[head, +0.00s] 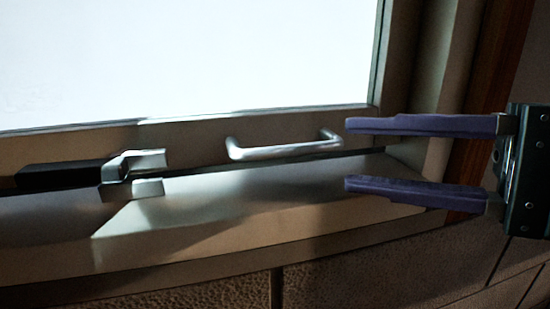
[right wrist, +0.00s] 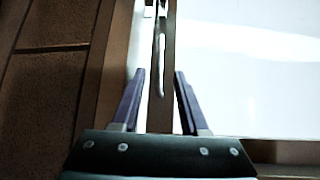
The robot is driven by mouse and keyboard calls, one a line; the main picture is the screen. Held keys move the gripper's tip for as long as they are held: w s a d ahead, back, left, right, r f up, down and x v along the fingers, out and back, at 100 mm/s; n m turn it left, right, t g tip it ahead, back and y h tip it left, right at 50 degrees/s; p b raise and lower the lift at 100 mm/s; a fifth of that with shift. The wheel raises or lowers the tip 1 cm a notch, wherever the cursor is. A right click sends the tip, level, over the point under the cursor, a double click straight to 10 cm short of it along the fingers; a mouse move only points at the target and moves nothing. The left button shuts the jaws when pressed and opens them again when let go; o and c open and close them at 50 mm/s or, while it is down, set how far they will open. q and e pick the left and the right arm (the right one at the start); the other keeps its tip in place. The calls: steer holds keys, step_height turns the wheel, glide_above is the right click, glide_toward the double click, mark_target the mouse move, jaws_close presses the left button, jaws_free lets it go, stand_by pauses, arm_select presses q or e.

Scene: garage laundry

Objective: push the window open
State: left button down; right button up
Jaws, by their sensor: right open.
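The window (head: 200,55) is a bright white pane in a grey-brown frame; its pane also shows in the right wrist view (right wrist: 250,80). A silver bar handle (head: 285,150) is fixed low on the sash; it also shows in the right wrist view (right wrist: 161,65), beyond the fingertips. A silver latch (head: 135,172) with a dark lever sits further left on the sill. My right gripper (head: 347,155) is open, its purple fingers pointing left, just right of the handle and apart from it. It also shows in the right wrist view (right wrist: 158,72). My left gripper is not in view.
A light sill (head: 240,208) runs below the sash, partly in shadow. A rough block wall (head: 350,268) lies beneath it. The window's side frame (head: 440,75) and a reddish-brown trim (head: 493,70) stand at the right, close to my gripper.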

mark_target(294, 153)
steer(key=p+x, duration=0.2)
steer(key=x, duration=0.5)
steer(key=shift+a+r, duration=0.15)
steer(key=shift+a, duration=0.05)
steer(key=shift+w+a+f, duration=0.2)
steer(key=shift+w+a, duration=0.05)
steer(key=shift+a, duration=0.3)
jaws_close()
stand_by(0.6)
